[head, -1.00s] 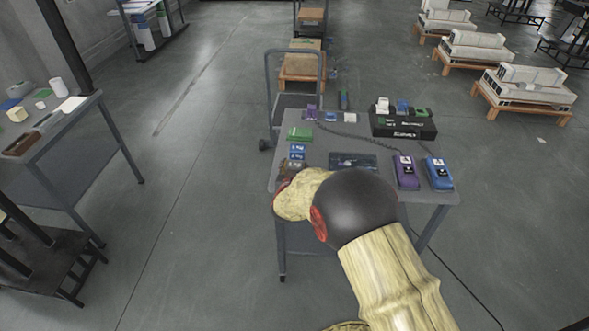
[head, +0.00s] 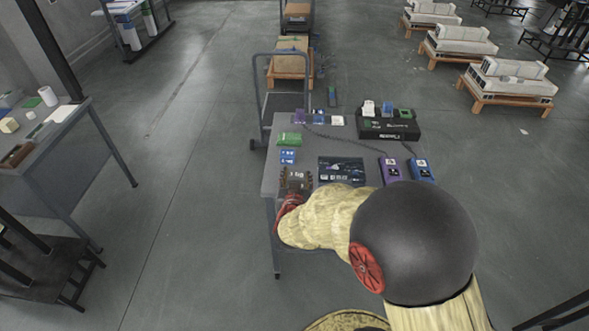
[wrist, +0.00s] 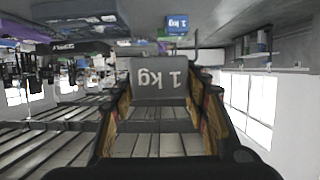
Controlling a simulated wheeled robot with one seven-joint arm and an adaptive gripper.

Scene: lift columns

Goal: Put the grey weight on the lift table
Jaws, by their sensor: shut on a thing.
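The grey weight (head: 296,177), marked 1 kg, is between the fingers of my gripper (head: 296,184), at the near left of the grey table (head: 262,187). In the wrist view the weight (wrist: 158,78) sits between both fingertips of my gripper (wrist: 158,95), its label upside down. My gripper is shut on it, and it appears held up off the tabletop. I cannot tell for sure which thing is the lift table; a dark flat panel (head: 342,168) lies just right of the weight, partly behind my arm.
Purple (head: 391,171) and blue (head: 421,170) handsets stand at the right with cables. A black box (head: 389,128) is at the back right. A trolley handle (head: 254,90) rises behind the table.

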